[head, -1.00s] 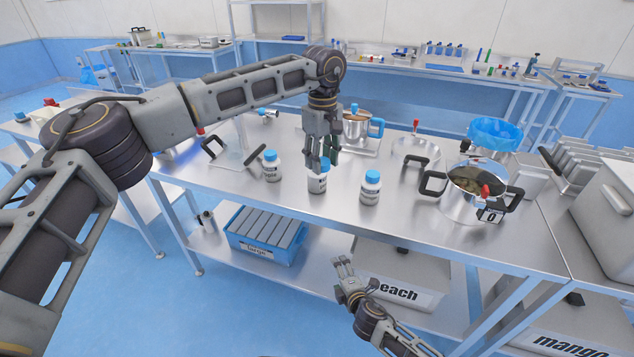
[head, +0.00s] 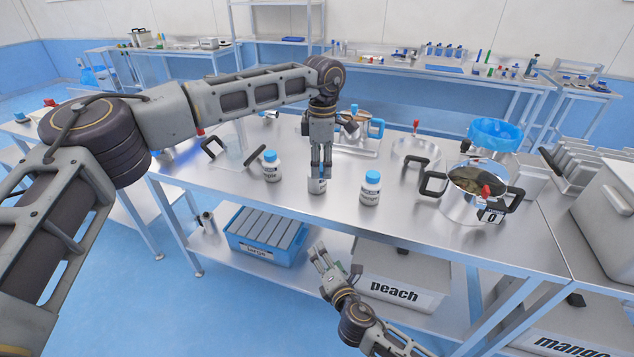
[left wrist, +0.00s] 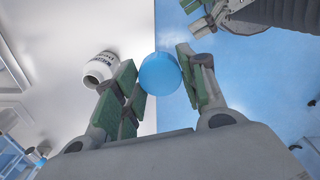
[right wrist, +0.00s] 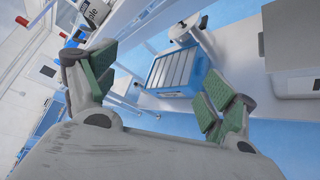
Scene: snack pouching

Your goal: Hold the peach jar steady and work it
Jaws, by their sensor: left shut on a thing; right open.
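The middle white jar (head: 317,186) stands near the table's front edge. My left gripper (head: 321,172) points straight down and is shut on its upper part, hiding most of it. In the left wrist view its round blue cap (left wrist: 160,73) shows between the green finger pads. Blue-capped white jars stand on either side, the left jar (head: 272,167) and the right jar (head: 370,188). The jar labels are too small to read, so I cannot tell which is peach. My right gripper (head: 320,255) is open and empty, low in front of the table.
A white container (left wrist: 98,68) with a dark label shows beside my left fingers in the left wrist view. A steel pot (head: 461,206) stands at the right. Below are a blue crate (head: 264,254) and a bin labelled peach (head: 430,270).

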